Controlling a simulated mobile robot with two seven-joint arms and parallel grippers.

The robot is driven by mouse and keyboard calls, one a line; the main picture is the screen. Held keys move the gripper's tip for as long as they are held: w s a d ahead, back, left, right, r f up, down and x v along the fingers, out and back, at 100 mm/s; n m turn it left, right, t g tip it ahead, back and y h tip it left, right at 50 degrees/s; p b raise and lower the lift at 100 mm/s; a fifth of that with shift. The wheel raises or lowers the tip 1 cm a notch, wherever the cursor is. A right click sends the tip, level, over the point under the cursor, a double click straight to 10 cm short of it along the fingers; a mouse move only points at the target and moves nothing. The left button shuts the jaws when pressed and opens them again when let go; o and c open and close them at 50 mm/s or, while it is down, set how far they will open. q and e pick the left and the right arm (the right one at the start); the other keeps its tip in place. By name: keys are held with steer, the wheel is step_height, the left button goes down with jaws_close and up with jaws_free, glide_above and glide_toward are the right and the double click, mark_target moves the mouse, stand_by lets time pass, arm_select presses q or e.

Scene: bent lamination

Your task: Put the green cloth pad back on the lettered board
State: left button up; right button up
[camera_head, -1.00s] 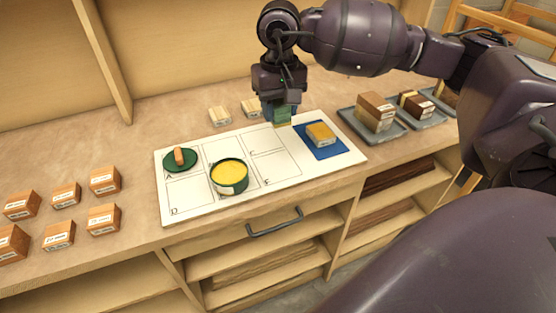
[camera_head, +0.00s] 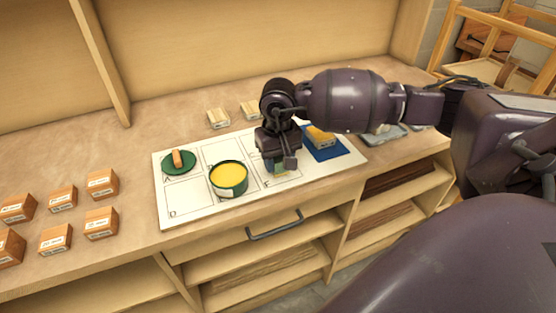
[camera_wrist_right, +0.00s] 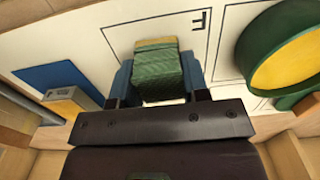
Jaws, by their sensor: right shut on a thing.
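The green cloth pad (camera_wrist_right: 158,75), with a yellowish layer at one end, is between the blue-grey fingers of my right gripper (camera_head: 279,166). The gripper is shut on it, and points down over the right half of the white lettered board (camera_head: 190,206). In the wrist view the pad is beside the printed letter F of an outlined cell on the board (camera_wrist_right: 115,35). I cannot tell whether the pad touches the board. In the head view the gripper hides most of the pad and part of the cells. My left gripper is in neither view.
A green tin with yellow contents (camera_head: 228,177) stands on the board, left of the gripper. A green disc (camera_head: 178,165) holds a small brown piece. A yellow-topped block (camera_head: 320,137) sits on a blue mat (camera_head: 335,155) to the right. Several wooden blocks (camera_head: 100,222) stand at left.

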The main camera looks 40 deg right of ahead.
steer(key=shift+f, duration=0.2)
steer(key=shift+f, duration=0.15)
steer(key=o, duration=0.8)
steer(key=shift+r, duration=0.2)
step_height(320, 180, up, 12)
steer(key=shift+r, duration=0.1)
steer(key=shift+a, duration=0.1)
stand_by(0.3)
